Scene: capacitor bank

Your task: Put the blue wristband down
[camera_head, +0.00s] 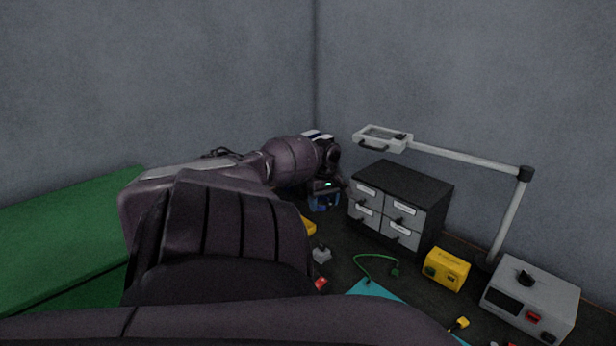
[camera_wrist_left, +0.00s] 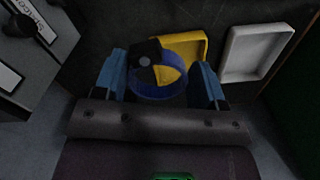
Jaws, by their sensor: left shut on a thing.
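The blue wristband (camera_wrist_left: 158,88) is a round band with a black clasp (camera_wrist_left: 147,52), seen in the left wrist view. My left gripper (camera_wrist_left: 160,82) is shut on it, with a blue finger at each side of the band. A yellow tray lies behind the band and shows through its loop. In the head view my left gripper (camera_head: 324,203) is low in front of the grey drawer cabinet's left side. The band cannot be told from the blue fingers there. My right gripper is in neither view.
The drawer cabinet (camera_head: 402,207) stands close to my left gripper. A yellow tray (camera_wrist_left: 190,42) and a white tray (camera_wrist_left: 256,50) lie beyond the fingers. A magnifier lamp (camera_head: 384,137), yellow box (camera_head: 446,269), grey instrument (camera_head: 530,300) and green cord (camera_head: 380,268) are at right.

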